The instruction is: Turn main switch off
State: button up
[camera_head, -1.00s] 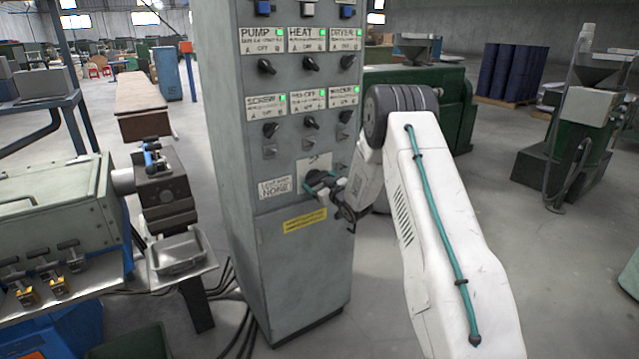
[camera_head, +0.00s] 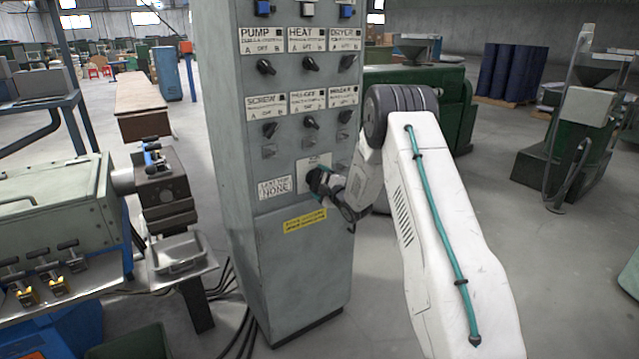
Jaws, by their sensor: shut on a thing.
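The main switch (camera_head: 313,177) is a dark rotary knob on a pale plate, low on the front of the tall grey control cabinet (camera_head: 290,245). My gripper (camera_head: 319,184) is at the plate with its jaws shut on the knob. The jaws and wrist cover much of the knob, so its exact angle is hard to make out. The labelled plates above, such as PUMP (camera_head: 262,40) and SCREW (camera_head: 266,106), show no lit green lamps.
Black selector knobs (camera_head: 311,122) sit close above the switch. A green and grey machine (camera_head: 60,205) with a metal tray (camera_head: 180,255) stands left of the cabinet. Cables (camera_head: 240,335) run along the floor at the cabinet's lower left. Open floor lies to the right.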

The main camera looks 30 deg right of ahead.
jog(key=shift+n, duration=1.9)
jog(key=o, duration=0.9)
jog(key=shift+c, duration=0.2)
jog(key=s, duration=0.8)
jog(key=shift+d, duration=0.15)
jog(key=shift+f, duration=0.1)
